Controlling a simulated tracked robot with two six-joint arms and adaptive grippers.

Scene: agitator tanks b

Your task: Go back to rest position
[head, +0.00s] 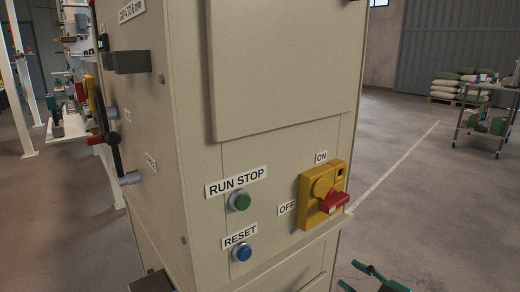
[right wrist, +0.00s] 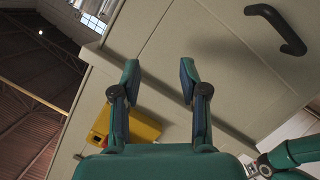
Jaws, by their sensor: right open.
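My right gripper (head: 362,278) is low at the bottom right of the head view, partly cut off by the frame edge. In the right wrist view my right gripper (right wrist: 159,72) has its two green fingers apart, with nothing between them. It faces the beige cabinet (head: 285,65) and is apart from the yellow rotary switch (head: 317,190). The switch has a red handle (head: 335,202), with ON and OFF labels beside it. In the right wrist view the yellow switch (right wrist: 135,122) is partly hidden behind the gripper. My left gripper is not in view.
The cabinet front carries a green RUN STOP button (head: 240,201) and a blue RESET button (head: 242,253). A dark handle (head: 113,150) projects from its left side. A metal cart (head: 487,105) stands at the far right. The floor (head: 420,190) right of the cabinet is clear.

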